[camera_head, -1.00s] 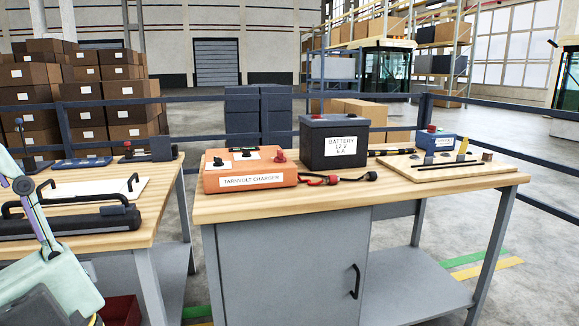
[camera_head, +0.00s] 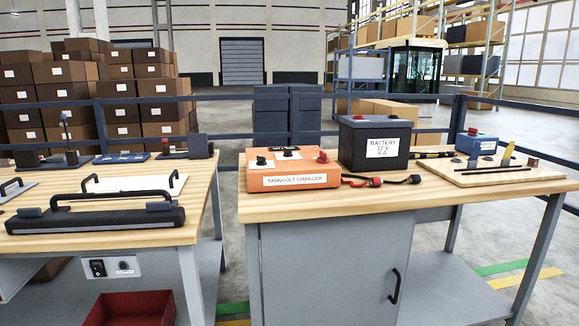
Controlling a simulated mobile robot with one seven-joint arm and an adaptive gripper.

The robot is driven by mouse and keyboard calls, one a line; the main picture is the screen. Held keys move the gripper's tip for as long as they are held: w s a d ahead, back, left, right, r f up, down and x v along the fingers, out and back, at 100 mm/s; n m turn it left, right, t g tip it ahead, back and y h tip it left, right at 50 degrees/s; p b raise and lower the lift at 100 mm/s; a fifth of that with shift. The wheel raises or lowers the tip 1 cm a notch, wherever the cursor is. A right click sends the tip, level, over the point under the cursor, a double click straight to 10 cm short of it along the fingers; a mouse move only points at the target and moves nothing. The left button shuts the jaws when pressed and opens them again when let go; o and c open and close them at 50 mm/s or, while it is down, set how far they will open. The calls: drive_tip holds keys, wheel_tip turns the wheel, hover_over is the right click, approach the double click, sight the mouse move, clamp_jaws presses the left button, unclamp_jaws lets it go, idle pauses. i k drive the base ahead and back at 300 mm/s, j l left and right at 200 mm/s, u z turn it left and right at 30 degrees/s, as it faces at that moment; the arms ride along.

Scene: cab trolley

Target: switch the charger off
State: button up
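The orange charger (camera_head: 290,177), labelled TARNVOLT CHARGER, sits at the left of the right-hand workbench. On its top are a black knob (camera_head: 264,162) near the left, a white panel with another dark control in the middle, and a red knob (camera_head: 322,157) at the right. A small dark display with green marks stands at its back edge. The setting of the controls is too small to read. Red and black cable ends (camera_head: 381,180) lie beside it, in front of the black battery (camera_head: 375,143). My gripper is not in view.
The right-hand workbench (camera_head: 420,201) also holds a wooden board (camera_head: 490,177) with a small blue box and pegs. A left-hand bench (camera_head: 110,234) carries a black handled bar (camera_head: 95,216) and has a switch panel under its top. A floor gap separates the benches.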

sight(323, 158)
drive_tip(key=i+u, duration=0.2)
drive_tip(key=i, duration=0.2)
drive_tip(key=i+l+u, duration=0.15)
drive_tip(key=i, duration=0.3)
drive_tip(key=i+l+u, duration=0.2)
drive_tip(key=i, duration=0.2)
drive_tip(key=i+l+u, duration=0.2)
drive_tip(key=i+l, duration=0.1)
drive_tip(key=i, duration=0.1)
